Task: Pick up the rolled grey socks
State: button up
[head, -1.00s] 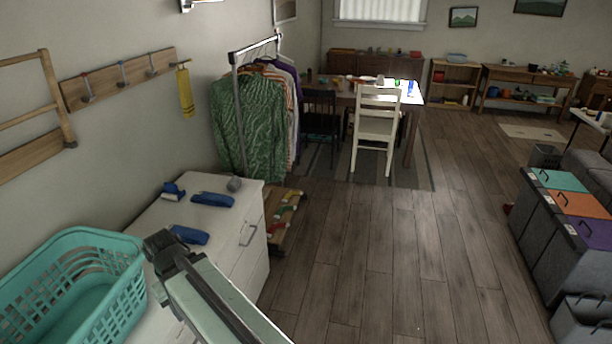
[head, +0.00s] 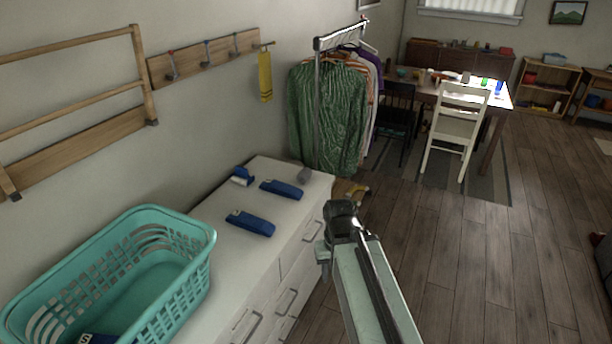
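My arm reaches up from the bottom of the head view, to the right of the dresser. My gripper (head: 341,210) is at its far end, beside the dresser's right edge and nearer to me than the socks in the picture. It appears dark and small, and its fingers cannot be made out. No contact with the socks shows.
Several blue items lie on the dresser, one of them a blue bundle (head: 250,223) near the middle. A teal laundry basket (head: 185,235) stands on the near left. A clothes rack (head: 318,110) stands behind the dresser. Wooden floor (head: 480,260) is clear to the right.

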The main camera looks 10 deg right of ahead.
aim_at(302, 177)
jog(key=z, duration=0.05)
jog(key=i, duration=1)
jog(key=u, duration=0.05)
